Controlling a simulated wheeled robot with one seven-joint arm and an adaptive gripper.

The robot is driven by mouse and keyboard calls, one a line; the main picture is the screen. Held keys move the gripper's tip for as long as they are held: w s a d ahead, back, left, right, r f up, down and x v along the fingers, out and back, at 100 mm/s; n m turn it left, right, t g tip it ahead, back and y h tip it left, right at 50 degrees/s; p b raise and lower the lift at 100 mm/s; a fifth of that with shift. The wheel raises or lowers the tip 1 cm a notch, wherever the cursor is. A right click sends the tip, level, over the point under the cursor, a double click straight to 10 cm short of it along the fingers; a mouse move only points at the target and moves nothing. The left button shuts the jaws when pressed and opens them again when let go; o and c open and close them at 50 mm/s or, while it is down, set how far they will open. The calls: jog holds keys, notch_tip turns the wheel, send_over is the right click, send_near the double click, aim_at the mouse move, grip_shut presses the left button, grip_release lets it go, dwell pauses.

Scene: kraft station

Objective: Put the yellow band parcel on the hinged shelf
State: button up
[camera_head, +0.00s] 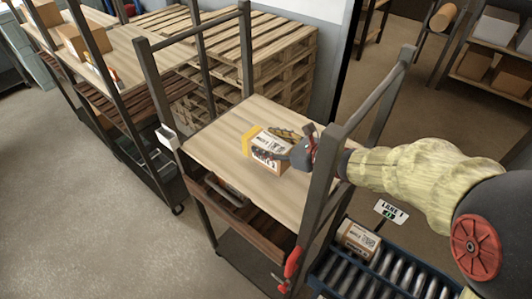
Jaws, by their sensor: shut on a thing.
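The yellow band parcel (265,155) is a small box with printed sides and a yellow band at its left end. It is over the pale wooden top shelf (215,140) of a dark metal frame, which I take to be the hinged shelf. My gripper (296,151) comes in from the right, past the frame's right post, and is shut on the parcel's right end. I cannot tell whether the parcel touches the shelf. The fingertips are partly hidden.
Dark upright posts (318,200) and side rails border the shelf. Stacked pallets (280,50) stand behind it. At lower right, another box (358,238) sits on a roller conveyor (375,272) by a "LANE 1" sign (391,212). The shelf's left and front parts are bare.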

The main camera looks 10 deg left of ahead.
jog(key=shift+f, duration=1.9)
jog(key=shift+b, duration=0.3)
jog(key=shift+f, duration=0.2)
jog(key=o, duration=1.5)
jog(key=shift+d, duration=0.1)
jog(key=shift+c, duration=0.2)
jog(key=shift+r, duration=0.25)
jog(key=p+v, duration=0.1)
jog(key=v, duration=1.1)
jog(key=shift+f, duration=0.1)
